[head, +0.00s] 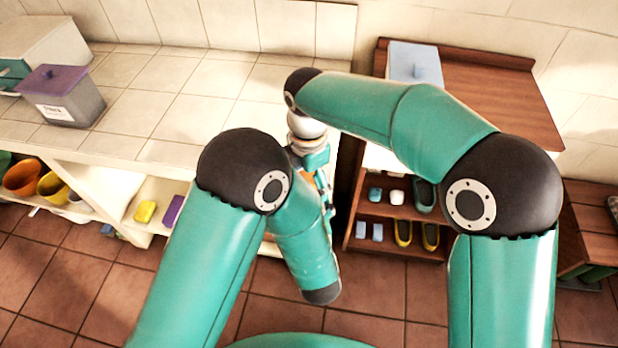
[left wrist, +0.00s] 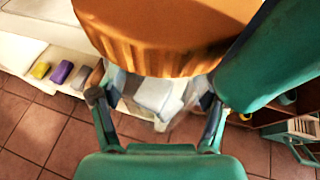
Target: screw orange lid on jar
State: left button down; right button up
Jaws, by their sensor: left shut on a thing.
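The orange lid (left wrist: 170,35) fills the top of the left wrist view, its ribbed side facing me. Below it, a clear jar (left wrist: 152,92) with pale blocks showing sits between the fingers of my left gripper (left wrist: 155,100), which is shut on it. The lid is above the jar; whether it touches the rim or is threaded cannot be told. In the head view, my right gripper (head: 316,157) points down over this spot. Its fingertips are hidden, so its grip on the lid is unclear. Only a sliver of orange shows there, and my arms hide the jar.
A tiled counter (head: 190,85) holds a grey bin with a purple lid (head: 65,95). Below are shelves with a yellow block (head: 145,211) and a purple block (head: 174,210). A wooden cabinet (head: 490,95) with shoes stands right. Brown floor tiles are clear in front.

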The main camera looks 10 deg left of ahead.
dwell(0.3)
jog(key=shift+r, duration=2.25)
jog(key=shift+o, duration=0.3)
jog(key=shift+r, duration=0.1)
notch_tip(320, 180, up, 12)
jog(key=shift+f, duration=0.2)
